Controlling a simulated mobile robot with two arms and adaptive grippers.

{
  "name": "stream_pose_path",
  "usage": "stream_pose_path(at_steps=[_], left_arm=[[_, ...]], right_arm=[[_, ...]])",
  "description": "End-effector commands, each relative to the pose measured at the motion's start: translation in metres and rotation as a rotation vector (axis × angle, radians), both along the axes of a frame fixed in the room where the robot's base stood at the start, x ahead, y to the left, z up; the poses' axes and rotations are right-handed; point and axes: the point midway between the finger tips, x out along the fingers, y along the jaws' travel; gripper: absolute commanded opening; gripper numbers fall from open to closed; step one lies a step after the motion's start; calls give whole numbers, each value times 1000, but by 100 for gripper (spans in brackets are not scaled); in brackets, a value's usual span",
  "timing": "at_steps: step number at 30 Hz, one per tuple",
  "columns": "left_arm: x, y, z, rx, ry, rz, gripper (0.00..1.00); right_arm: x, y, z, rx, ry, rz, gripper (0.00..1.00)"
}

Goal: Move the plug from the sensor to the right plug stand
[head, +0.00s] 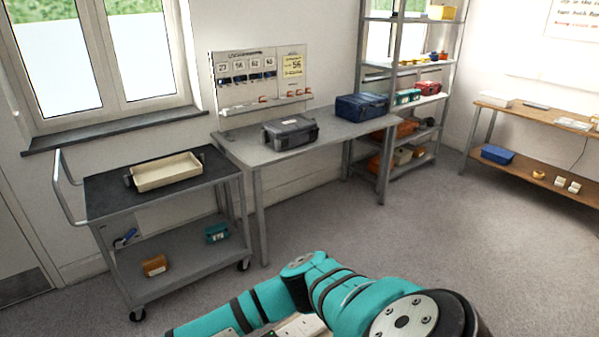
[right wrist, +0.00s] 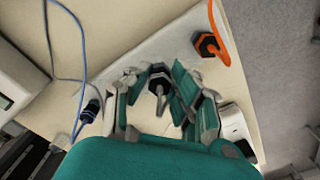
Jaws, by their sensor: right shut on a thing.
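In the right wrist view my right gripper (right wrist: 160,78) is shut on a black, roughly hexagonal plug (right wrist: 157,73) with a short grey stem. The plug is between the fingertips, over or against a pale grey plate on the table; I cannot tell if it touches. A similar black plug with an orange cable (right wrist: 207,45) is at the upper right. A dark connector on a blue cable (right wrist: 92,106) is at the left. I cannot tell for certain which parts are the sensor and the right plug stand. My left gripper is in neither view.
The beige work table (right wrist: 125,14) ends at a right edge, with grey floor beyond. A white box-like device (right wrist: 235,124) sits right of the gripper. Blue cables (right wrist: 84,55) run along the left. In the head view, a cart (head: 210,187) and a bench (head: 330,135) stand farther off.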

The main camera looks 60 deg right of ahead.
Motion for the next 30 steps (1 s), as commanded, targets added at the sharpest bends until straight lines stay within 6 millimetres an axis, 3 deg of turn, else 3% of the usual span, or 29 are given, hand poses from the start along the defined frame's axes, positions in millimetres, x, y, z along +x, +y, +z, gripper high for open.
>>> stream_pose_path(at_steps=[6,30], left_arm=[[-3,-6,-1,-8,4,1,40],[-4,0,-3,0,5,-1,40]], right_arm=[[-5,3,-6,2,0,-1,0],[-5,1,-13,0,0,-2,0]])
